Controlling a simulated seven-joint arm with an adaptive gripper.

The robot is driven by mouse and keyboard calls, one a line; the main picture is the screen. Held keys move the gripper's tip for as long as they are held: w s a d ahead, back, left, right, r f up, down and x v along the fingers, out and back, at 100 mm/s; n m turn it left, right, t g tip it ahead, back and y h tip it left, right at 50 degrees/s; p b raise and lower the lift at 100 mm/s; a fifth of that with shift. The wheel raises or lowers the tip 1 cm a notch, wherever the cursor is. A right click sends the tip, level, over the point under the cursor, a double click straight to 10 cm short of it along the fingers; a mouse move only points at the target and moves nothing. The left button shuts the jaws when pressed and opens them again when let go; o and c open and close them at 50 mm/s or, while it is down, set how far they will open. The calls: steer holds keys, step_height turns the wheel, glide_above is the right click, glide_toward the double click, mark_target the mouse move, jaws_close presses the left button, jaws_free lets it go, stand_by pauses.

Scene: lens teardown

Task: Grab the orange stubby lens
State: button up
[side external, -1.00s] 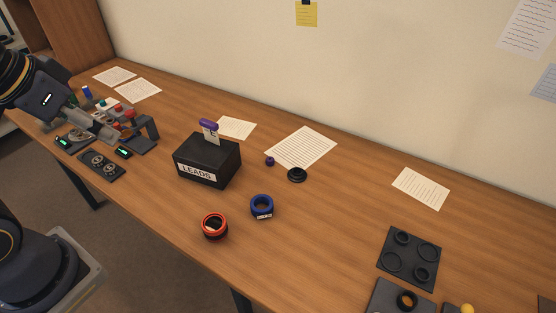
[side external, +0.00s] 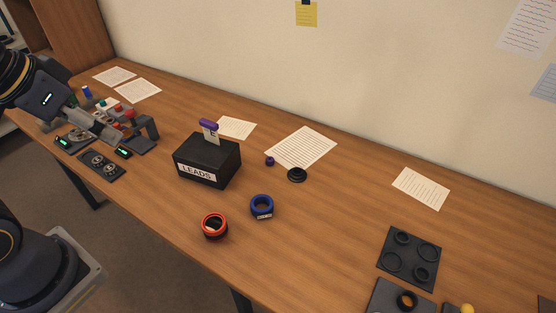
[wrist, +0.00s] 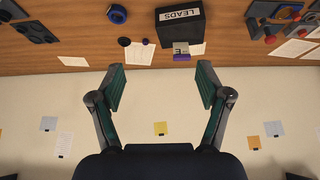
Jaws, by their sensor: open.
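A short, wide red-orange ring-shaped lens part (side external: 214,227) sits on the wooden table (side external: 330,240), near its front edge. It is the closest match to the orange lens and is outside the wrist view. A dark ring with an amber inside (side external: 407,300) sits on a dark tray at the bottom edge. My gripper (wrist: 161,80) is open and empty in the wrist view, its two fingers wide apart. In the side view it is at the upper left, far from the red-orange ring, among the red-knobbed equipment.
A black LEADS box (side external: 207,162) stands left of centre with a purple-topped tag. A blue ring (side external: 262,207), a black disc (side external: 297,175) and a small purple knob (side external: 269,161) lie nearby. A dark ring plate (side external: 409,275) is at right. Papers lie flat. The table between is clear.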

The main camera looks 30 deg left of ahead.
steer(key=shift+o, duration=0.7)
steer(key=m+g, duration=0.3)
steer(key=g, duration=0.3)
glide_above(214, 222)
step_height(214, 222, down, 15)
steer(key=f, duration=1.1)
steer(key=shift+d+f, duration=0.2)
steer(key=shift+a+f, duration=0.15)
steer(key=shift+f, duration=1.35)
steer(key=shift+a+f, duration=0.1)
steer(key=shift+f, duration=1.35)
steer(key=c, duration=1.4)
